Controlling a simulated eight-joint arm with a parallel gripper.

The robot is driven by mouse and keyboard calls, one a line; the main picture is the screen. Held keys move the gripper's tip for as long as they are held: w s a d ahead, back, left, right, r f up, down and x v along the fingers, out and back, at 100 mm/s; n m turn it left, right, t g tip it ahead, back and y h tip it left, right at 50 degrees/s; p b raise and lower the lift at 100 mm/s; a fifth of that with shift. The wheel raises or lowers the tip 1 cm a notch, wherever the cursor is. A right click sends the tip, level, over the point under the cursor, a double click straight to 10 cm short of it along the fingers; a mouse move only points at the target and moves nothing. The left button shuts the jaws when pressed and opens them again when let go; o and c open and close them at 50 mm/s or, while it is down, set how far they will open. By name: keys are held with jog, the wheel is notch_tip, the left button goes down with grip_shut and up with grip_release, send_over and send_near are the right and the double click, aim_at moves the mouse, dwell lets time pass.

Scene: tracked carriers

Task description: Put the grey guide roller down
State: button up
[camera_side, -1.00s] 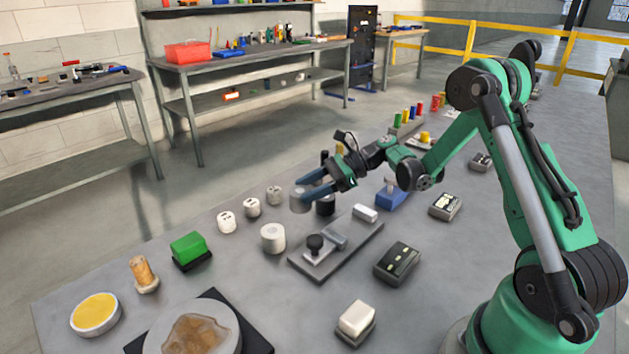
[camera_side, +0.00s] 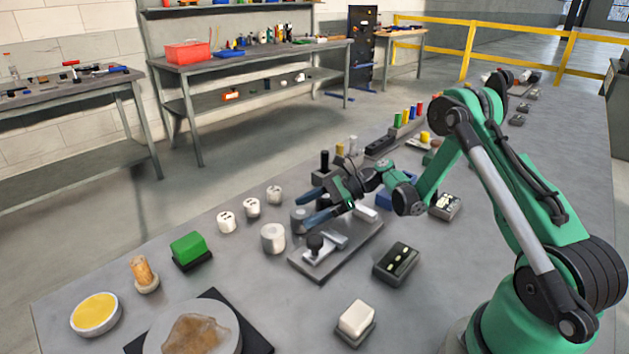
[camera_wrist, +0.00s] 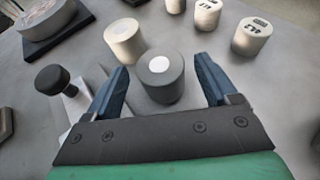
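The grey guide roller (camera_side: 298,219) stands upright on the grey table, just right of and behind a white roller (camera_side: 272,238). In the wrist view, the grey roller (camera_wrist: 160,76) shows its grey top with a pale centre. My gripper (camera_side: 303,212) is open around it. In the wrist view, the blue fingers of my gripper (camera_wrist: 162,82) are spread to either side of the roller, with a visible gap on each side. In the side view the fingers partly hide the roller's right side.
A fixture plate (camera_side: 333,253) with a black knob (camera_side: 315,243) lies close in front of my gripper. Several marked white rollers (camera_side: 251,207) stand in a row behind left. A black post (camera_side: 324,161) stands behind my gripper. Bare table (camera_side: 262,290) lies at front centre.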

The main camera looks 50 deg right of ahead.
dwell(0.3)
jog(key=v, duration=0.5)
jog(key=shift+s+d+r, duration=0.15)
jog(key=shift+d, duration=0.1)
jog(key=s+a+r+n+h, duration=0.3)
jog(key=n, duration=0.5)
jog(key=s+a+r+n+h, duration=0.3)
jog(key=a+n+h, duration=0.1)
jog(key=n, duration=0.4)
jog(key=s+a+r+n+h, duration=0.3)
jog(key=a+n+h, duration=0.1)
jog(key=n, duration=0.4)
jog(key=shift+s+a+r+g, duration=0.2)
jog(key=shift+s+r+g, duration=0.1)
jog(key=shift+r, duration=0.1)
jog(key=shift+o, duration=0.5)
jog(key=shift+s+n, duration=0.1)
jog(key=shift+n, duration=0.3)
